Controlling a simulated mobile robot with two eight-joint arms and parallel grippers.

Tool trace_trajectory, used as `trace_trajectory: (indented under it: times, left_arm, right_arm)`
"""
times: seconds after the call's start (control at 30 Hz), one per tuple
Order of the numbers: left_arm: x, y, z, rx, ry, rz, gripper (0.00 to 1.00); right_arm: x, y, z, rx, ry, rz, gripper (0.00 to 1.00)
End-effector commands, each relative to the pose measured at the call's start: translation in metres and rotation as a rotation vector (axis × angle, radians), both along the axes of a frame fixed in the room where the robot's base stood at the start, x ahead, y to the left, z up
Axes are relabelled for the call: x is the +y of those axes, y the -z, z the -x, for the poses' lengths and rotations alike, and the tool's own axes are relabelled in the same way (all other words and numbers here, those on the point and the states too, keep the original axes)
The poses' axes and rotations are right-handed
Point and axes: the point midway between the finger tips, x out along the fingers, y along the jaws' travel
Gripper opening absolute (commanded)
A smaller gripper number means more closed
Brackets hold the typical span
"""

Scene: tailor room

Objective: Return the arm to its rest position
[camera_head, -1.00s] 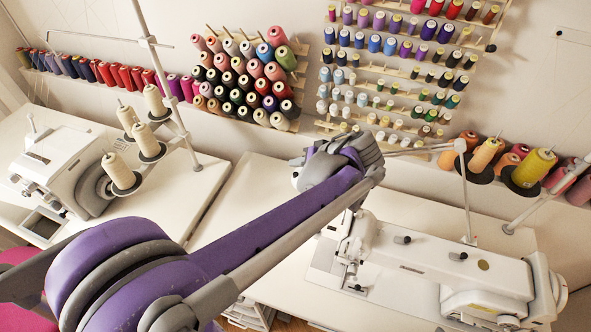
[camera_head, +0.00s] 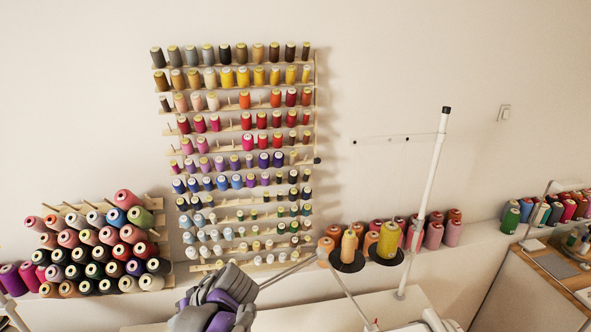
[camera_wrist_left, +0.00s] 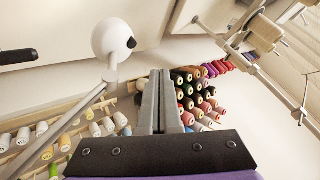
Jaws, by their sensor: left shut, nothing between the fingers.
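My left gripper (camera_wrist_left: 160,85) shows in the left wrist view with its two grey fingers side by side, shut and empty. The fingers point toward the wall with the thread cones, and nothing is between them. In the head view the grey and purple end of my left arm stands at the bottom edge, in front of the lower part of the thread rack; its fingertips are hard to make out there. The rest of that arm is out of the picture. My right gripper is in neither view.
A wall rack of thread spools (camera_head: 245,127) and a slanted cone rack (camera_head: 80,255) stand behind the arm. A thread stand with a yellow cone (camera_head: 389,240) rises close to the right. In the wrist view a white round knob (camera_wrist_left: 113,40) is left of the fingers. The upper wall is bare.

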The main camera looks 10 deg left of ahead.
Motion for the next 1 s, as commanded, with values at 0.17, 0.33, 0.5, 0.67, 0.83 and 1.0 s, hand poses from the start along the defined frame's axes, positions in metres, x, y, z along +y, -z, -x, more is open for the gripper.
trace_trajectory:
  times: [0.17,0.33,0.5,0.67,0.83,1.0]
  left_arm:
    - [-0.031,0.025,0.039,0.03,0.199,0.182,0.0]
    - [-0.081,0.055,0.08,-0.003,0.47,0.377,0.0]
    - [-0.118,0.073,0.104,-0.082,0.666,0.483,0.0]
    - [-0.128,0.077,0.11,-0.112,0.718,0.505,0.0]
    - [-0.128,0.077,0.11,-0.112,0.718,0.505,0.0]
    - [-0.128,0.077,0.11,-0.112,0.718,0.505,0.0]
  right_arm:
    - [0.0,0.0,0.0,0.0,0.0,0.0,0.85]
    - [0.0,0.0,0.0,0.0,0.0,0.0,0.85]
    - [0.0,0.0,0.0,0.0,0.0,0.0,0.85]
    - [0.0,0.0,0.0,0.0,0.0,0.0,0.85]
    - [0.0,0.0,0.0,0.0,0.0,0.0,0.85]
    - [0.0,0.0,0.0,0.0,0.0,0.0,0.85]
